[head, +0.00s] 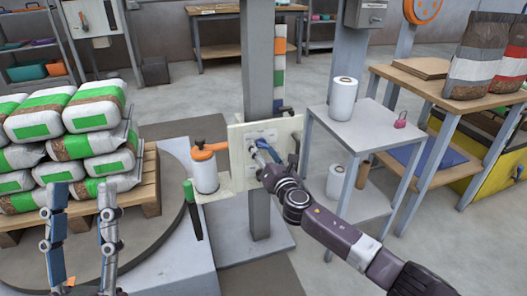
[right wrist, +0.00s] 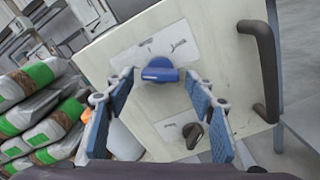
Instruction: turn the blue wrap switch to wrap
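The blue wrap switch (right wrist: 160,71) is a blue knob on a pale control panel (right wrist: 222,62), below a white plate with small marks that I cannot read. Its bar lies roughly crosswise in the right wrist view. My right gripper (right wrist: 160,75) is open, with its fingertips on either side of the blue knob; I cannot tell whether they touch it. In the head view my right gripper (head: 262,148) is in front of the panel (head: 236,140) and hides the knob. My left gripper (head: 82,200) is open and empty, in front of the stacked bags.
A black knob (right wrist: 193,133) sits below the blue one, and a dark handle (right wrist: 266,70) is at the panel's right. A white film roll (head: 205,172) stands left of the panel. Bags (head: 95,105) fill a pallet at left. A grey table (head: 335,130) stands at right.

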